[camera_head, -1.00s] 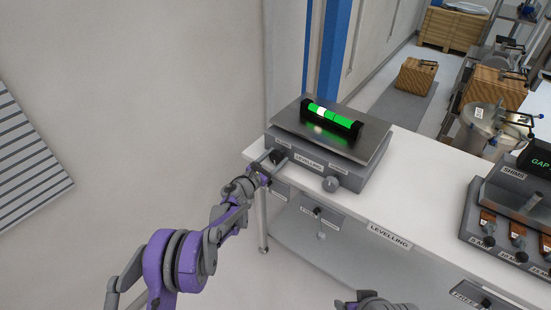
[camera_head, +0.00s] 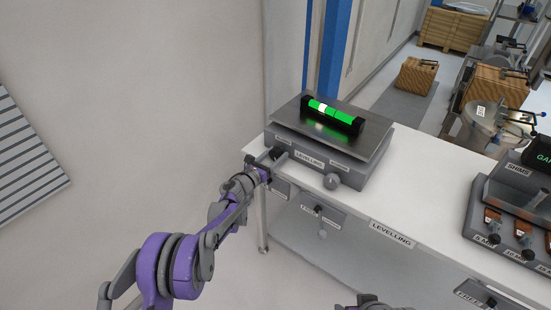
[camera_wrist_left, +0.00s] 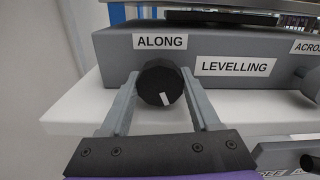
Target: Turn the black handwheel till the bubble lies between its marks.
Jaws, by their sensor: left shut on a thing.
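The black handwheel (camera_wrist_left: 160,82) is under the ALONG label on the grey levelling box, with a white mark low on its face. My left gripper (camera_wrist_left: 162,95) is shut on it, one finger at each side; in the head view the gripper (camera_head: 270,161) is at the box's left front. The green level vial (camera_head: 333,114) lies in black end holders on the top plate. Its pale bubble (camera_head: 321,107) sits left of the vial's middle; the marks are too small to judge exactly. Part of my right gripper (camera_head: 372,303) shows at the bottom edge; its jaws are unclear.
A grey knob (camera_head: 331,181) sits at the box's right front, by the ACROSS label. The white bench (camera_head: 415,190) is clear right of the box, up to the shims rack (camera_head: 478,210). The wall is close on the left.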

